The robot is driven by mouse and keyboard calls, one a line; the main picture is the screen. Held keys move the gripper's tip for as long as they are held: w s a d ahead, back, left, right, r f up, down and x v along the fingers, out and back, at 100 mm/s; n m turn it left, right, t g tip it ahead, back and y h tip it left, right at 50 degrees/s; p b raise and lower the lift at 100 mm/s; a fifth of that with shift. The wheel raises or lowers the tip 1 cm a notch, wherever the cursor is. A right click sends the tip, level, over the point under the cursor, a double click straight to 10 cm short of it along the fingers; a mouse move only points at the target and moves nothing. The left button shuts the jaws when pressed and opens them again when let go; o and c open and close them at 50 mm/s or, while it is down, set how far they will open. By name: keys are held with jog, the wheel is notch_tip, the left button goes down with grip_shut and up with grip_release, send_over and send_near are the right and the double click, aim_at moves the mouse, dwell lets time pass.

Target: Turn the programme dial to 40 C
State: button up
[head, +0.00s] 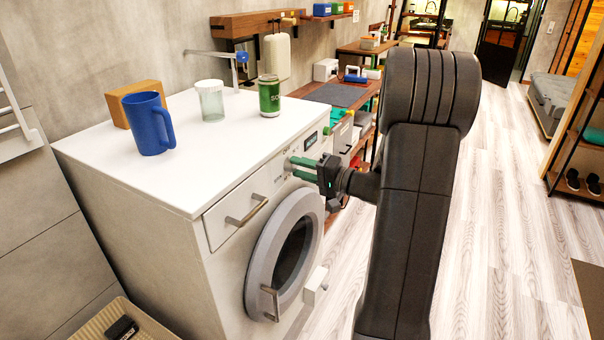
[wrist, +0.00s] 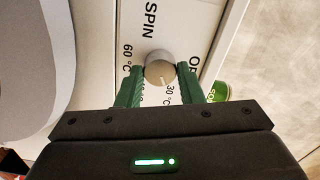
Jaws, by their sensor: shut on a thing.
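The washing machine (head: 180,265) stands at the left in the head view, with its round door shut. Its programme dial (wrist: 157,58) is a small round pale knob on the white front panel in the wrist view. The labels SPIN, 60 °C and 30 °C are readable around it, and one starting with O is partly covered. I cannot read a 40 °C label or tell where the dial points. My gripper (wrist: 160,74) has its green fingers on either side of the dial, shut on it. In the head view my gripper (head: 294,168) reaches the panel from the right.
On the machine top (head: 200,165) stand a blue mug (head: 149,128), a glass jar (head: 210,101), a green can (head: 269,95) and a wooden block (head: 141,98). A drawer with a handle (head: 247,212) is left of the dial.

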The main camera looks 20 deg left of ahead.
jog(key=m, duration=0.5)
jog(key=shift+m, duration=0.4)
jog(key=m+p, duration=0.2)
jog(key=m, duration=0.3)
jog(key=shift+m+p, duration=0.3)
jog(key=o, duration=1)
jog(key=shift+c, duration=0.2)
jog(key=shift+d, duration=0.1)
jog(key=s+d+b, duration=0.1)
jog(key=d, duration=1.2)
jog(key=shift+d, duration=0.35)
jog(key=shift+a, duration=0.1)
